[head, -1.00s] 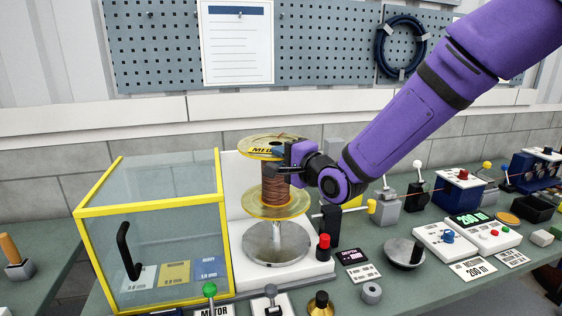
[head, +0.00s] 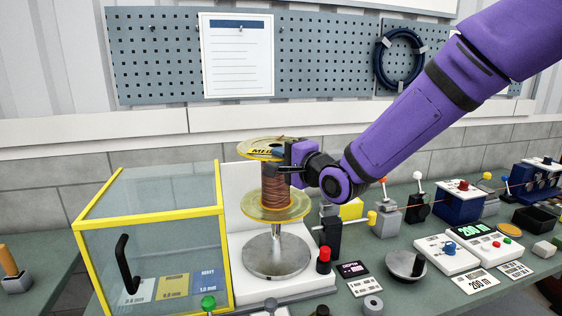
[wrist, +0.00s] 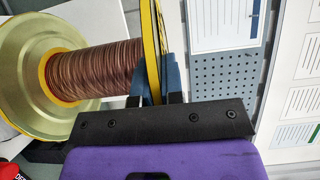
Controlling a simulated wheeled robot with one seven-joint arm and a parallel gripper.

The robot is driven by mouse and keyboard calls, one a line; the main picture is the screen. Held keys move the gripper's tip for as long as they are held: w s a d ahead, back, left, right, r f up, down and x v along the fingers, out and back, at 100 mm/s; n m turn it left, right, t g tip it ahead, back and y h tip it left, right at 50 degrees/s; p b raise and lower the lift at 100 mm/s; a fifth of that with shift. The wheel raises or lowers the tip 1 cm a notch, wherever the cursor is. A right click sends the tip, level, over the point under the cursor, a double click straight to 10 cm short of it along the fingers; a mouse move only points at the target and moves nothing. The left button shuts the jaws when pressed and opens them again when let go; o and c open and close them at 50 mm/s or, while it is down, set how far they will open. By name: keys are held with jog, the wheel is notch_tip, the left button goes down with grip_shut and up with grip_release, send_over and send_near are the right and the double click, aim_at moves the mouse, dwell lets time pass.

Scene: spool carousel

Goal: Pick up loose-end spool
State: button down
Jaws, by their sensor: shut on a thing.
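The spool (head: 275,185) has clear yellowish flanges and brown wire wound on its core. It is upright above a round metal stand (head: 276,252) with a thin post. My gripper (head: 282,154) is shut on the spool's upper flange, from the right. In the wrist view the spool (wrist: 95,65) lies sideways, and the gripper's blue fingertips (wrist: 155,80) pinch the flange edge between them. A loose wire end shows on top of the upper flange in the head view. The lower flange is clear of the stand's round plate, with the post showing between.
A yellow-framed clear box (head: 150,240) with a black handle stands close on the left. A red-topped black button post (head: 323,260) is to the right of the stand. Levers, a grey disc (head: 405,265) and a counter (head: 448,250) fill the bench on the right.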

jog(key=shift+r, duration=1.75)
